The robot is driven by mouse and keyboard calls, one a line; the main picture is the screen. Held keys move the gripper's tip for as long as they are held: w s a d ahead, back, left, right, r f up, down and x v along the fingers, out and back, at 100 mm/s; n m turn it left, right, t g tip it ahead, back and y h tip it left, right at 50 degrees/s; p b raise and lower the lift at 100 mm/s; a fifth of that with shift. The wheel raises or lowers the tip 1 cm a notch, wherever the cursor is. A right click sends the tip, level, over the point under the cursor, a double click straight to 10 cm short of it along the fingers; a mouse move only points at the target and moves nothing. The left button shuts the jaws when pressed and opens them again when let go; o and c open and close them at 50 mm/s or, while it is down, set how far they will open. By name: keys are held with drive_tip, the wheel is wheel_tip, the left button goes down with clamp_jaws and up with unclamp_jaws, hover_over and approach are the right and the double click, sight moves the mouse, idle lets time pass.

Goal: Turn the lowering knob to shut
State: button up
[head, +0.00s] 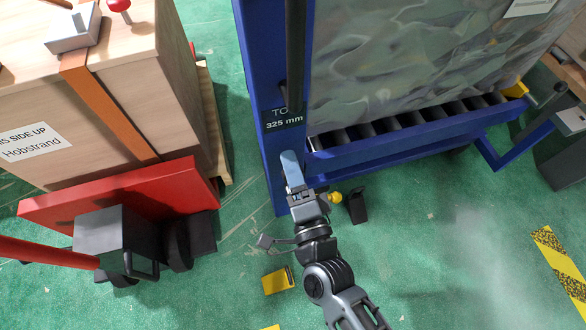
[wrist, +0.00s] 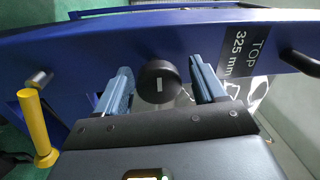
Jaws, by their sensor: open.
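The lowering knob (wrist: 157,84) is a round black knob with a short pale mark on its face. It sits on the blue frame (wrist: 200,45) in the wrist view. My gripper (wrist: 159,68) is open, with one blue-grey finger on each side of the knob. Gaps show between the knob and both fingers. In the head view my gripper (head: 292,168) is at the lower end of the blue post, and the knob is hidden there.
A yellow handle (wrist: 38,125) sticks out left of the knob. A label reading TOP 325 mm (wrist: 244,51) is on the frame to the right. A black pedal-like part (head: 357,205) is beside my wrist. A red pallet truck (head: 120,195) with a wooden crate stands left.

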drive_tip(key=p+v, duration=0.1)
drive_tip(key=v, duration=0.6)
drive_tip(key=shift+s+d, duration=0.15)
drive_tip(key=shift+s, duration=0.2)
idle(0.4)
drive_tip(key=s+d+r+n+g+h, duration=0.25)
drive_tip(key=s+d+r+n, duration=0.35)
drive_tip(key=s+d+r, duration=0.4)
drive_tip(key=s+d+r+n+g+h, duration=0.1)
drive_tip(key=s+d+r+n+h, duration=0.2)
drive_tip(key=s+d+r+n, duration=0.7)
drive_tip(key=s+a+r+m+p, duration=0.1)
drive_tip(key=s+r+m+p, duration=0.1)
drive_tip(key=r+p, duration=2.1)
drive_tip(key=s+p, duration=0.1)
drive_tip(key=p, duration=0.4)
drive_tip(key=shift+r+m, duration=0.2)
drive_tip(key=shift+m, duration=0.2)
drive_tip(key=shift+s+a, duration=0.1)
drive_tip(key=shift+s, duration=0.05)
